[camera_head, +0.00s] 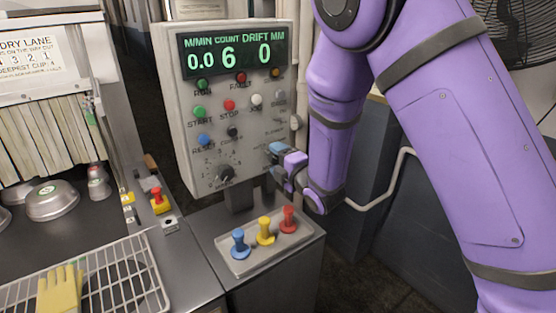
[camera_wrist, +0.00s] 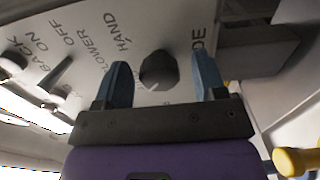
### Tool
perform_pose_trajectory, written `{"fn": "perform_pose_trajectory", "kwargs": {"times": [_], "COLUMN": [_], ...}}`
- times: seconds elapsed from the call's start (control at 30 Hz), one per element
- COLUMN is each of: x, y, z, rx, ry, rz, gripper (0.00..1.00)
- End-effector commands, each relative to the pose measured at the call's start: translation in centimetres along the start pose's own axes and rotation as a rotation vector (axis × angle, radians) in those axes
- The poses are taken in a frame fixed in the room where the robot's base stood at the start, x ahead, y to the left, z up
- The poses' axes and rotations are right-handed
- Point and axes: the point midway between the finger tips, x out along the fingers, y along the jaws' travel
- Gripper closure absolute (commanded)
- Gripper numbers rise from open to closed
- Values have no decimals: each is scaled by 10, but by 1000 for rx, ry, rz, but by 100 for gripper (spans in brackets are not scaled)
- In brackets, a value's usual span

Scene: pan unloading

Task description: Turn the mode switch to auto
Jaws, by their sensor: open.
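The mode switch is a dark round knob (camera_wrist: 159,70) on the pale panel in the wrist view. The word HAND is printed beside it, and part of another word ending in DE shows at the right. A small pale mark shows at the knob's lower edge; I cannot tell clearly which setting it points at. My gripper (camera_wrist: 163,78) is open, with one blue finger on each side of the knob and gaps between. In the head view my gripper (camera_head: 274,149) is at the control panel's (camera_head: 182,130) lower right and hides the knob.
Left of the switch are a blower lever (camera_wrist: 62,70) and a back knob (camera_wrist: 12,62). Below the panel, a tray (camera_head: 262,262) holds blue, yellow and red pegs. A wire rack (camera_head: 110,275) with a yellow glove (camera_head: 62,290) is at lower left.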

Motion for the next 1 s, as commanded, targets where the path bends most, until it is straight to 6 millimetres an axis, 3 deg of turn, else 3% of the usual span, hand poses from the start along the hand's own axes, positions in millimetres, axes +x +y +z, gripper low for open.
{"fn": "perform_pose_trajectory", "kwargs": {"times": [0.23, 0.7, 1.0], "x": [-16, -96, -108], "y": [0, 0, 0], "z": [0, 0, 0], "rx": [1, 1, 0], "ry": [-1, -1, 0], "rz": [-1, -1, 0], "gripper": [36, 36, 36]}}
